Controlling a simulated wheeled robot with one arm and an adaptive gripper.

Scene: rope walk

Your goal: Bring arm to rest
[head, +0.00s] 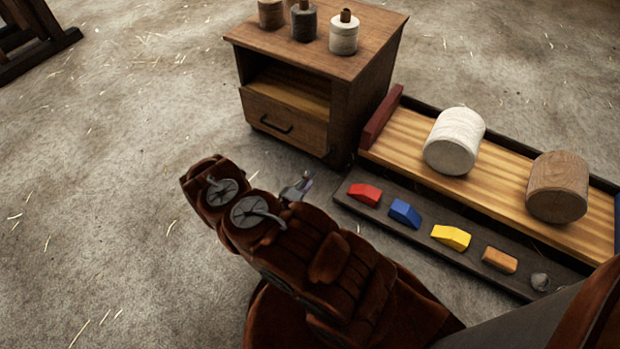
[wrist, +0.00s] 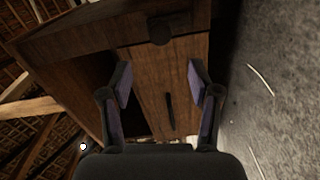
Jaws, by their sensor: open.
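My arm is reddish brown and folded in the middle of the head view. The tip of my gripper (head: 297,187) shows only as a small grey piece beside the arm, with the rest hidden behind it. In the wrist view my gripper (wrist: 158,82) has its two fingers spread apart with nothing between them. Beyond the fingers is the wooden cabinet (head: 287,120), seen tilted, with the dark handle (wrist: 169,101) of its drawer. The gripper looks apart from the cabinet.
Three spools, including a white one (head: 344,34), stand on the cabinet. To the right, a wooden tray (head: 405,145) holds a white cylinder (head: 454,141) and a brown cylinder (head: 557,187). A dark strip (head: 347,200) carries several small coloured blocks.

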